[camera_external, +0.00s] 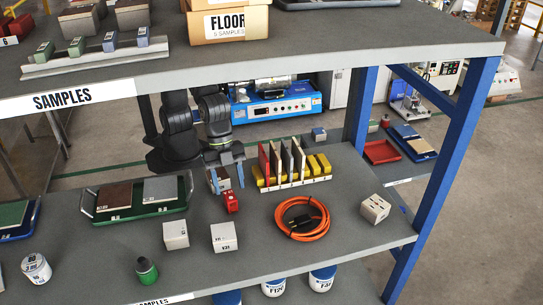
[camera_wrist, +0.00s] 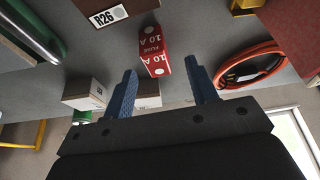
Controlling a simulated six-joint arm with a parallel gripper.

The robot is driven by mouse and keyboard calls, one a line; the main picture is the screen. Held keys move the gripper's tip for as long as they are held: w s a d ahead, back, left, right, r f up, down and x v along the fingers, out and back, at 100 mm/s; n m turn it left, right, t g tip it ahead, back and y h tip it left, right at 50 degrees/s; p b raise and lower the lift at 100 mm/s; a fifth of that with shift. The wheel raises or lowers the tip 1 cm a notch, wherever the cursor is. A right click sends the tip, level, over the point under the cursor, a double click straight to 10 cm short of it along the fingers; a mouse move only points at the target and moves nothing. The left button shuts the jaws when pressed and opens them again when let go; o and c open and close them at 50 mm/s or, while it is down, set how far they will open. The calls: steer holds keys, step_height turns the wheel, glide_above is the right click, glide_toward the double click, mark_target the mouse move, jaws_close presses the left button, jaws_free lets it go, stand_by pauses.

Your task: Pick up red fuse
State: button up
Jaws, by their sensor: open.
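The red fuse (camera_external: 231,202) is a small red block on the middle shelf, just in front of my gripper (camera_external: 222,170) in the external view. In the wrist view the red fuse (camera_wrist: 153,50) shows white "FUSE 10 A" lettering. My gripper (camera_wrist: 160,68) has two blue fingers, spread apart and empty. The fuse appears between and beyond the fingertips, nearer the left one. I cannot tell whether either finger touches it.
A rack of upright tiles (camera_external: 302,178) and a coiled orange cable (camera_external: 286,232) lie to the right. White boxes (camera_external: 224,237) stand in front. A green tray (camera_external: 103,217) with tiles is left. The upper shelf (camera_external: 330,45) is overhead.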

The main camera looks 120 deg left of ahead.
mark_target(230, 196)
steer(key=x, duration=0.5)
steer(key=shift+d+f, duration=0.1)
steer(key=shift+d, duration=0.15)
steer(key=c, duration=1.1)
